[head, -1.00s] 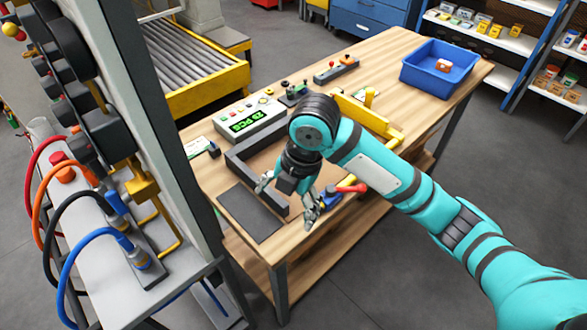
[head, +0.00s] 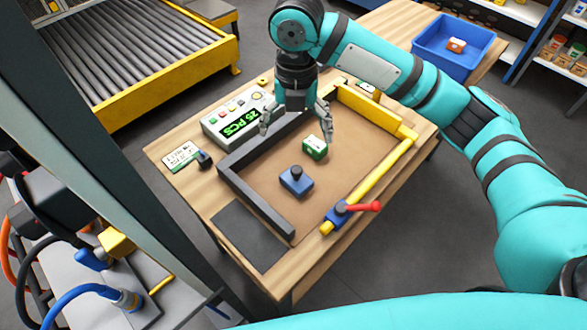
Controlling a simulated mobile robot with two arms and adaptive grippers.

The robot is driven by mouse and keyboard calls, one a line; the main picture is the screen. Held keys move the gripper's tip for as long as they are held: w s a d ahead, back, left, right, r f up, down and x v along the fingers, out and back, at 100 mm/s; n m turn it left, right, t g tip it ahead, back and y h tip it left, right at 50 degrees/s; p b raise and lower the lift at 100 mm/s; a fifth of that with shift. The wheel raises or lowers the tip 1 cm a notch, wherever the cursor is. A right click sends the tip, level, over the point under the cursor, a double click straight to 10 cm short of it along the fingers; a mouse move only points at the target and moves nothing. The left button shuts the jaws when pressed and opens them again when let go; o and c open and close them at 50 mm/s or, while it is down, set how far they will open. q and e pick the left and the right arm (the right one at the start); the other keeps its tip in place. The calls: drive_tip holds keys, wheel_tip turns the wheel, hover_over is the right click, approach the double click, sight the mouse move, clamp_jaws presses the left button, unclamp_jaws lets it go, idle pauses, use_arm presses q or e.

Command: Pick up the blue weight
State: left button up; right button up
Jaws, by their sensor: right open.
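The blue weight (head: 297,182), a low blue block with a dark knob on top, sits on the brown board inside the frame on the bench. My right gripper (head: 297,134) points down with its fingers spread wide. It is above and behind the blue weight in the picture, apart from it and holding nothing. My left gripper is not in view.
A small green-and-white box (head: 315,148) is near the right gripper's right finger. A dark bar (head: 255,199) and a yellow rail (head: 375,181) with a red lever (head: 363,206) edge the board. A counter display (head: 238,121) stands behind left; a blue bin (head: 452,48) is at the back right.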

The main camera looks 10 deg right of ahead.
hover_over(297, 169)
wheel_tip(297, 169, down, 7)
drive_tip(key=shift+s+a+f+p, duration=0.1)
drive_tip(key=shift+s+f+p, duration=0.1)
drive_tip(key=shift+p, duration=0.2)
drive_tip(key=shift+w+f, duration=0.2)
drive_tip(key=shift+f, duration=1)
drive_tip(key=shift+s+f+p, duration=0.1)
drive_tip(key=shift+f+p, duration=0.25)
drive_tip(key=shift+f, duration=0.55)
wheel_tip(297, 169, down, 4)
drive_tip(key=shift+r+p, duration=0.25)
drive_tip(key=shift+p, duration=0.05)
drive_tip(key=shift+f, duration=0.25)
drive_tip(key=c, duration=1.5)
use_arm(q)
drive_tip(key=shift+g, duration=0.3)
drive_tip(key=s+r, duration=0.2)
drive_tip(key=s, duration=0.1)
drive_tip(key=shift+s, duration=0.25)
use_arm(e)
drive_tip(key=shift+r, duration=0.1)
drive_tip(key=shift+c, duration=0.5)
